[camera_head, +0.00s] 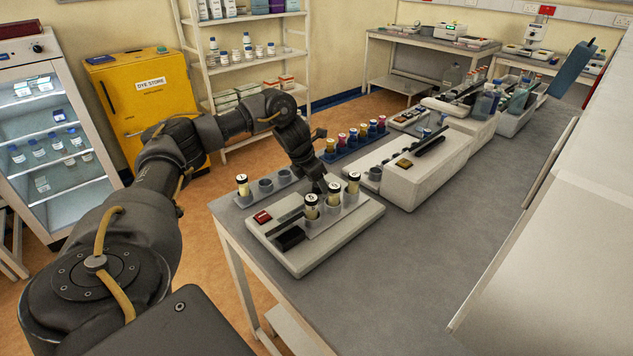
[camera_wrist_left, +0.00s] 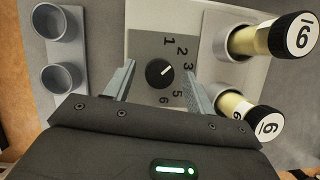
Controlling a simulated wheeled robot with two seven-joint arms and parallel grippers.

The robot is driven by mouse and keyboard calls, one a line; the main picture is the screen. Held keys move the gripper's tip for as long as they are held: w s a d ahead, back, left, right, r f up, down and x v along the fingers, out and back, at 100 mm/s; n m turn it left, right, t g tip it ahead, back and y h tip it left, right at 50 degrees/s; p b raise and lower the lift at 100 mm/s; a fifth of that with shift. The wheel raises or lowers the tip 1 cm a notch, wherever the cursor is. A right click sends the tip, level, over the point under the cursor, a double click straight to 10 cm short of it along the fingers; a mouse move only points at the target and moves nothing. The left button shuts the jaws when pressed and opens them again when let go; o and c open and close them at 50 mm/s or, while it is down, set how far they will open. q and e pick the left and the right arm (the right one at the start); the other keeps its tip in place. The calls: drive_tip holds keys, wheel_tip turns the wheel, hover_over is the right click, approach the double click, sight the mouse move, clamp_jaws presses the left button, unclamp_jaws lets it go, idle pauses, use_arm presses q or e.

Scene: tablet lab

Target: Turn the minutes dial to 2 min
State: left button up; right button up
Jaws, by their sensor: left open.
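The minutes dial (camera_wrist_left: 160,73) is a round black knob on a grey panel (camera_wrist_left: 147,42) in the left wrist view. The numbers 1, 2, 3, 5 and 6 show around its right side; the place of 4 is hidden by a finger. Its white mark points to the upper right, roughly between 2 and 3. My left gripper (camera_wrist_left: 159,69) is open, with one finger on each side of the dial and visible gaps to it. In the head view my left gripper (camera_head: 319,184) is over the white device (camera_head: 345,232) and hides the dial. My right gripper is not in view.
Vials with numbered black caps (camera_head: 311,206) stand in the device close to my left gripper. A grey holder (camera_head: 265,186) with cups and one vial lies to its left. A larger white device (camera_head: 425,175) and a blue vial rack (camera_head: 355,142) stand behind. The bench's right side is clear.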

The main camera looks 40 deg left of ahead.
use_arm(q)
drive_tip(key=v, duration=0.4)
drive_tip(key=shift+a+r+b, duration=0.1)
drive_tip(key=shift+r+b, duration=0.1)
drive_tip(key=shift+b, duration=0.2)
drive_tip(key=p+v, duration=0.2)
drive_tip(key=v, duration=0.4)
drive_tip(key=shift+s, duration=0.1)
